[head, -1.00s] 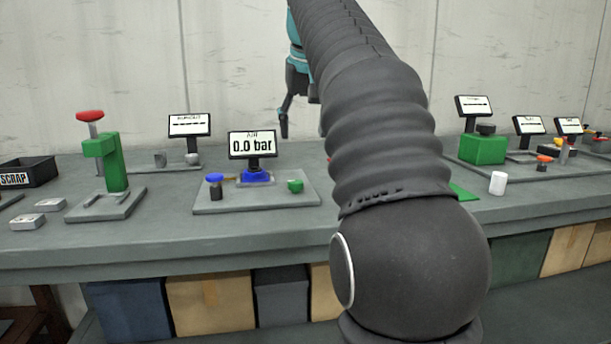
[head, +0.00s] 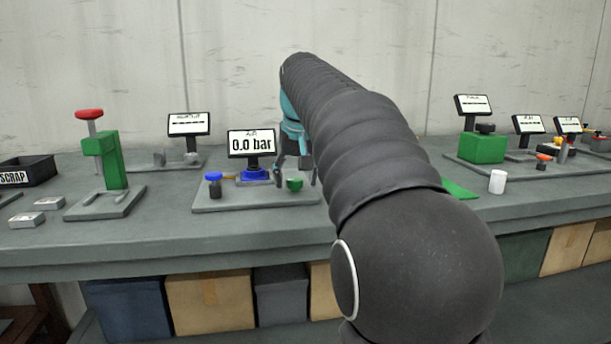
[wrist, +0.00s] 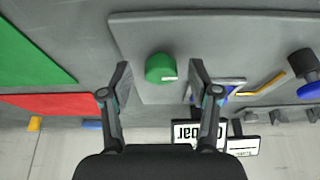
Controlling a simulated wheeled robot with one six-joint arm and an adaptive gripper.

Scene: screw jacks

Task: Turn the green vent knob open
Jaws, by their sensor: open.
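The green vent knob (head: 295,184) sits at the right end of the grey base plate (head: 225,205), beside the display reading 0.0 bar (head: 251,143). In the wrist view the knob (wrist: 160,68) shows a small white mark at its lower right edge. My gripper (head: 297,182) is at the knob, with one finger seen on each side of it. In the wrist view my gripper (wrist: 160,78) is open, with clear gaps between both fingers and the knob. Whether the fingertips are level with the knob is hard to tell.
On the same plate are a blue-topped knob (head: 214,185), a yellow tube (wrist: 262,84) and a blue fitting (head: 255,174). A green press (head: 112,162) stands left. A green mat (wrist: 30,50) and red mat (wrist: 60,103) lie beside the plate. A white cylinder (head: 497,181) stands right.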

